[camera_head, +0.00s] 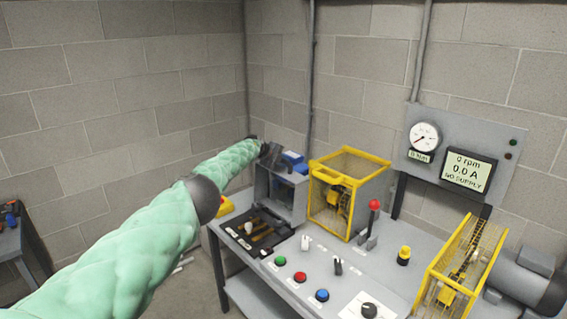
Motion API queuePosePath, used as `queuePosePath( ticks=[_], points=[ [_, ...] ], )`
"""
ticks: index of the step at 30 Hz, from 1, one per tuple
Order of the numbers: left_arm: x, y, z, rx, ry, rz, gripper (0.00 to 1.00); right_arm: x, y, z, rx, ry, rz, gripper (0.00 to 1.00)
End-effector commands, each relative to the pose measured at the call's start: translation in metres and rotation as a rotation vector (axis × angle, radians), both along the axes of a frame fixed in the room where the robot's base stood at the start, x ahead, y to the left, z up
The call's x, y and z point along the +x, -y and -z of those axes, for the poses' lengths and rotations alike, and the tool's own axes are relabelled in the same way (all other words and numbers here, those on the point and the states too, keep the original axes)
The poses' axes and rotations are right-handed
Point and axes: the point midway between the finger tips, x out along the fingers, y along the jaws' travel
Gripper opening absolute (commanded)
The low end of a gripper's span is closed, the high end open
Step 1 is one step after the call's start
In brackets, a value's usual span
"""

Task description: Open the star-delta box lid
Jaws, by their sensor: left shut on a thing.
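The star-delta box (291,203) is a grey box at the back left of the grey bench. Its front shows a dark, bluish face, and blue parts (293,157) show at its top. My left arm, in a pale green padded sleeve, reaches in from the left. My left gripper (273,155) is dark and small at the upper left edge of the box, shut on what seems to be the lid. The gripper and arm hide much of the lid, so how far it stands open is hard to tell. My right gripper is out of view.
Right of the box stands a yellow-framed guard cage (345,190). A second yellow cage (462,268) and a grey motor are at the right. A gauge panel (465,150) hangs behind.

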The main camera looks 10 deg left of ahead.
Motion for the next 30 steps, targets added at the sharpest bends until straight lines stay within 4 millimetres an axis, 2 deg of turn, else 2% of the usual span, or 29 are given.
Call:
queuePosePath(
  ticks=[20,21,24,30],
  points=[
    [-0.0014,0.0007,0.0042,0.01,-0.017,0.003,0.0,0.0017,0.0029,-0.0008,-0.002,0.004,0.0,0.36],
    [-0.0014,0.0008,0.0042,0.01,-0.017,0.003,0.2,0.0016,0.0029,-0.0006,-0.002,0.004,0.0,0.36],
    [-0.0013,0.0005,0.0041,0.011,-0.017,0.002,0.37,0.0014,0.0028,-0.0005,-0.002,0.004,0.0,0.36],
    [-0.0013,-0.0001,0.0042,0.011,-0.017,0.002,0.37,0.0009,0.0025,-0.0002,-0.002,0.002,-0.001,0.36]
  ],
)
